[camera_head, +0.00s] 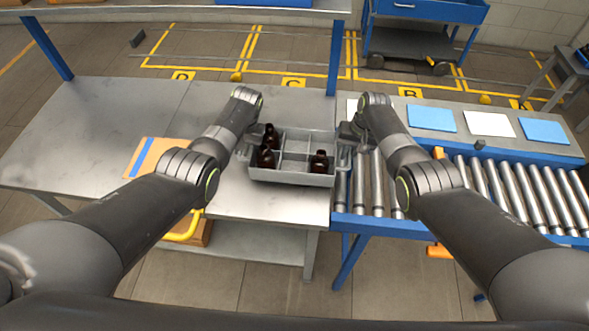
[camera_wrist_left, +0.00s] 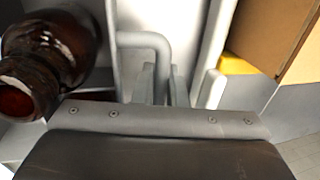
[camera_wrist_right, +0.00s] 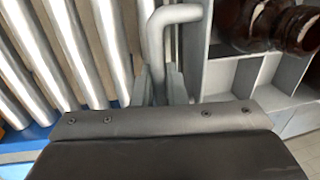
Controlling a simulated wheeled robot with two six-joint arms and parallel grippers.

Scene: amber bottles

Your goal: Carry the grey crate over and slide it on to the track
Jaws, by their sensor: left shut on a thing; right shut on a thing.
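The grey crate (camera_head: 291,178) is at the right end of the metal table, beside the roller track (camera_head: 375,185). It has compartments, and several dark amber bottles (camera_head: 266,157) stand in it. My left gripper (camera_head: 243,152) is shut on the crate's left handle, a grey bar that shows in the left wrist view (camera_wrist_left: 150,40). My right gripper (camera_head: 345,150) is shut on the right handle, which shows in the right wrist view (camera_wrist_right: 172,18). The right gripper is over the track's near-left end. Whether the crate's base touches the table cannot be told.
The metal table (camera_head: 80,130) is mostly clear on the left. A cardboard box (camera_head: 150,158) with a blue stripe is left of the crate. Blue and white sheets (camera_head: 432,118) lie behind the rollers. A small dark object (camera_head: 479,145) stands at the track's back edge.

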